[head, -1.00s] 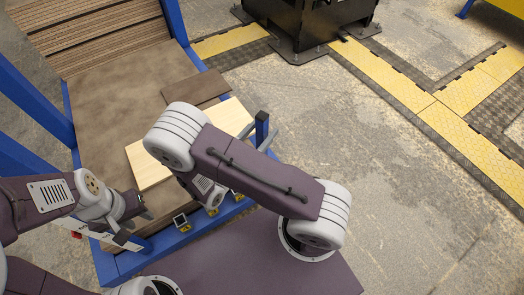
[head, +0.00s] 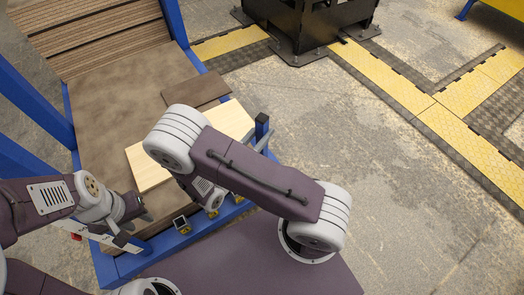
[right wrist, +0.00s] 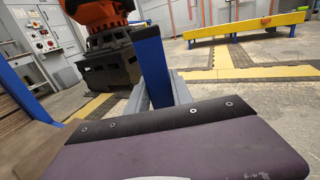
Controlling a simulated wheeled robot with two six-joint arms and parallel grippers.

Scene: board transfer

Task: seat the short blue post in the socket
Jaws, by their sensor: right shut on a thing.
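The short blue post (head: 262,128), with a dark top, stands roughly upright at the right side of the blue-framed cart in the head view. It also shows in the right wrist view (right wrist: 152,70), slightly tilted there, between grey finger parts. My right gripper (right wrist: 160,95) is shut on the post. In the head view my right arm covers most of that gripper. The socket and the post's lower end are hidden, so I cannot tell whether they touch. My left gripper (head: 137,220) is at the cart's front left, its dark fingers apart, with nothing seen between them.
The cart's blue frame (head: 113,266) holds a pale board (head: 148,172) and a brown board (head: 197,90). Small yellow-marked blocks (head: 183,228) line its front edge. A black machine base (head: 315,22) stands behind. Floor to the right is clear.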

